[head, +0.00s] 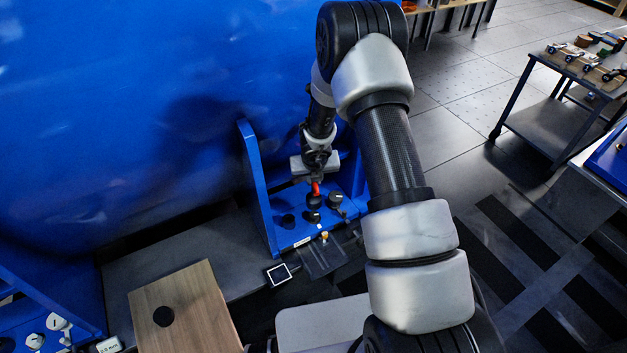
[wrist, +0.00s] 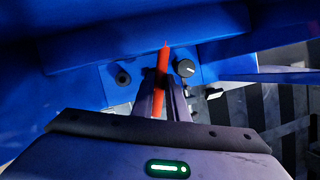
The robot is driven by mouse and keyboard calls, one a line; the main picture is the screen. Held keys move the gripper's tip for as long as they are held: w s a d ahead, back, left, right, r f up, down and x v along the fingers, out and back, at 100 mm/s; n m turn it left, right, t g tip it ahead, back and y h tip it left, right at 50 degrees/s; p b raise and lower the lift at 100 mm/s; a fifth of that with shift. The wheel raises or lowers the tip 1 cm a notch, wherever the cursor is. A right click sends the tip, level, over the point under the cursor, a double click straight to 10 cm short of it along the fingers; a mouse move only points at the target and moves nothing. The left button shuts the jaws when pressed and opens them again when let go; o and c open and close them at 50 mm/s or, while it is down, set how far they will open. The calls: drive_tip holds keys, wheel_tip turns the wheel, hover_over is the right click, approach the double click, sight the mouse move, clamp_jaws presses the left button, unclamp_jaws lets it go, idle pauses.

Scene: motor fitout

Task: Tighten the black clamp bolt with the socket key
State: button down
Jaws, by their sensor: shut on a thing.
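My gripper (head: 316,180) is shut on a red bar-like piece (wrist: 162,72), probably the socket key's handle. It also shows in the head view (head: 316,188), just above a round black part (head: 314,202) on the blue bracket. The key's lower end is hidden, so I cannot tell whether it sits on a bolt. In the wrist view, my fingertips (wrist: 163,85) hold the red piece. A dark round fitting (wrist: 123,78) lies to its left and a black knob with a white mark (wrist: 185,68) to its right. I cannot tell for certain which part is the black clamp bolt.
The blue bracket's upright plate (head: 254,185) stands left of my gripper, and a large blue body (head: 120,90) fills the left. A small display (head: 278,274) lies in front. A wooden block (head: 190,300) with a black disc stands at the lower left.

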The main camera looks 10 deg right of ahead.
drive_tip(key=n, duration=0.1)
drive_tip(key=n+y+p, duration=0.1)
drive_tip(key=n, duration=0.1)
drive_tip(key=d+n+y, duration=0.1)
drive_tip(key=n, duration=0.1)
drive_tip(key=shift+r+p, duration=0.3)
drive_tip(key=shift+p, duration=0.1)
drive_tip(key=n+y+p, duration=0.1)
drive_tip(key=n, duration=0.2)
drive_tip(key=shift+w+n+g+p, duration=0.15)
drive_tip(key=shift+n+g+p, duration=0.15)
drive_tip(key=shift+p, duration=0.05)
wheel_tip(320, 180, down, 2)
drive_tip(key=n+g+y+b, duration=0.1)
drive_tip(key=n, duration=0.2)
drive_tip(key=shift+n, duration=0.3)
drive_tip(key=shift+w+f+b, duration=0.1)
drive_tip(key=shift+f+b, duration=1.8)
drive_tip(key=shift+f, duration=0.2)
drive_tip(key=shift+f+b, duration=1.15)
drive_tip(key=shift+f, duration=0.25)
